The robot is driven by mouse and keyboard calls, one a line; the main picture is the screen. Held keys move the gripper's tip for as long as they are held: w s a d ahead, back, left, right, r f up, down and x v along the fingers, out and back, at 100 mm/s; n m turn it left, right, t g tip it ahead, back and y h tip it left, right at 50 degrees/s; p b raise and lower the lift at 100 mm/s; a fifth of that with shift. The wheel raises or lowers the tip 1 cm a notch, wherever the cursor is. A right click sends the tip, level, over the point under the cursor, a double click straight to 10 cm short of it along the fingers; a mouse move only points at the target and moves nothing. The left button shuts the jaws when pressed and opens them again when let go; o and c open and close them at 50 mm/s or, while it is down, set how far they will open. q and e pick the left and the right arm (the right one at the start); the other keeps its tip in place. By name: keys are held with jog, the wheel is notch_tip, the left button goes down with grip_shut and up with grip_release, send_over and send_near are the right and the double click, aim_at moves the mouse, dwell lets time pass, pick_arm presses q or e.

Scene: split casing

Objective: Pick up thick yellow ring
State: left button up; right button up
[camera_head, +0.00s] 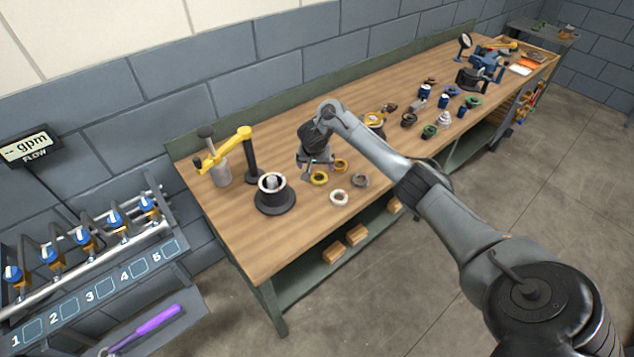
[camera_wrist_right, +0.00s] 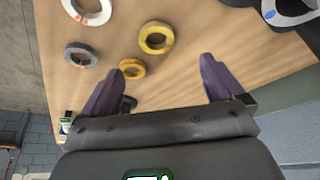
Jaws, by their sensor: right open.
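Two yellow rings lie flat on the wooden bench. The other (camera_head: 341,166) looks smaller and more orange there (camera_wrist_right: 131,76). I cannot tell for sure which is the thick one. My right gripper (camera_head: 318,170) is above and close beside the rings, open and empty. In the wrist view its purple fingers (camera_wrist_right: 162,68) are spread, with the larger ring ahead of the gap and the smaller one near the left fingertip. My left gripper is not in view.
A white ring (camera_head: 339,198) and a grey ring (camera_head: 360,181) lie close by. A black round housing (camera_head: 275,204) and a yellow-armed press (camera_head: 228,150) stand at left. Several small parts cover the bench further right. The bench front left is clear.

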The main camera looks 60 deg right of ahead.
aim_at(319, 179)
jog(key=x, duration=0.1)
jog(key=b+x, duration=0.1)
jog(key=x, duration=0.2)
jog(key=shift+s+a+f, duration=0.1)
jog(key=shift+s+a, duration=0.05)
jog(key=shift+s, duration=0.1)
jog(key=shift+w+d+f+b, duration=0.15)
jog(key=shift+d+f+b, duration=0.05)
jog(key=shift+f+b, duration=0.2)
jog(key=shift+d+f, duration=0.2)
jog(key=shift+f, duration=0.3)
jog(key=shift+b+x, duration=1.2)
jog(key=shift+x, duration=0.9)
jog(key=shift+d, duration=0.15)
jog(key=shift+c, duration=1.1)
jog(key=c, duration=1)
jog(key=shift+r, duration=0.1)
